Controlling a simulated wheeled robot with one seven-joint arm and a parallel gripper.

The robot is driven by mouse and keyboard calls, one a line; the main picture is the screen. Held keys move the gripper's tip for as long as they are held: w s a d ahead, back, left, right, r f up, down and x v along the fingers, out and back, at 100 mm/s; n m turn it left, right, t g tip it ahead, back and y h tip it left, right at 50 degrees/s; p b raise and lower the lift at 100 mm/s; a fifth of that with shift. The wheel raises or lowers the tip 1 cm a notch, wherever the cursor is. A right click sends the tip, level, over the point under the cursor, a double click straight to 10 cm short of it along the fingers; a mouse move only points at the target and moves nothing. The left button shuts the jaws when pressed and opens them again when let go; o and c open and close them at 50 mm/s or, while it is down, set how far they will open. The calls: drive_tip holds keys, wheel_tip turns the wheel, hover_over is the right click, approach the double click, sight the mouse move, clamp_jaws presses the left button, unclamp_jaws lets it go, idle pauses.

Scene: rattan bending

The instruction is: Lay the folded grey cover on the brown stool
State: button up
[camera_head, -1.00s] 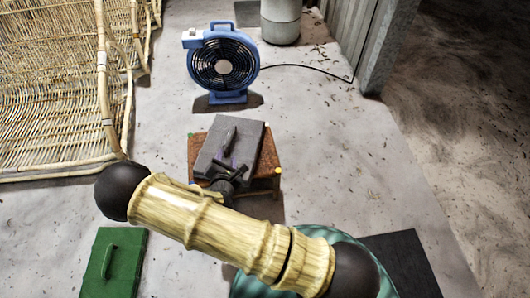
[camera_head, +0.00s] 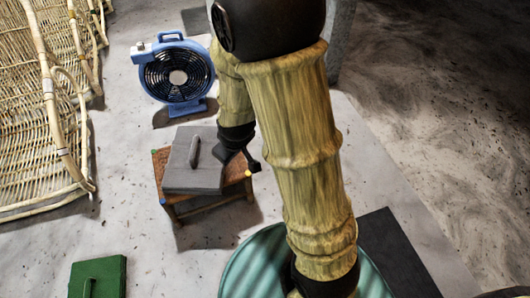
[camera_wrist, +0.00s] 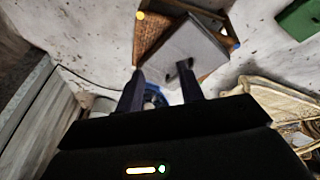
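The folded grey cover (camera_head: 192,172) lies flat on the brown stool (camera_head: 160,160), with a grey handle standing up on its top. The cover sits askew, and parts of the stool's brown top show along its left side and at the right corner. In the wrist view the cover (camera_wrist: 190,50) and a brown strip of the stool (camera_wrist: 150,32) show beyond the fingers. My gripper (camera_wrist: 160,88) has its two dark fingers apart with nothing between them. In the head view my gripper (camera_head: 248,160) is by the cover's right side, apart from the handle.
A blue fan (camera_head: 176,72) stands behind the stool. Rattan frames (camera_head: 40,120) fill the left side. A green block with a handle (camera_head: 98,278) lies at the front left. A teal round thing (camera_head: 240,268) and a dark mat (camera_head: 395,250) are at the front right.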

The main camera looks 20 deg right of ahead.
drive_tip(key=s+d+r+m+g, duration=0.1)
drive_tip(key=s+d+r+m, duration=0.5)
drive_tip(key=s+r, duration=0.1)
drive_tip(key=shift+s+d+g, duration=0.25)
drive_tip(key=shift+s+g, duration=0.05)
drive_tip(key=shift+s, duration=0.5)
drive_tip(key=shift+r, duration=0.1)
drive_tip(key=w+p+v, duration=0.3)
drive_tip(key=p+v, duration=1.2)
drive_tip(key=w+r+p+v, duration=0.1)
drive_tip(key=w+p+v, duration=0.2)
drive_tip(key=p+v, duration=1.2)
drive_tip(key=w+r+p+v, duration=0.1)
drive_tip(key=w+p+v, duration=0.3)
drive_tip(key=p+v, duration=1.1)
drive_tip(key=shift+s+a+r+p, duration=0.2)
drive_tip(key=shift+a+p, duration=0.4)
drive_tip(key=shift+a, duration=0.1)
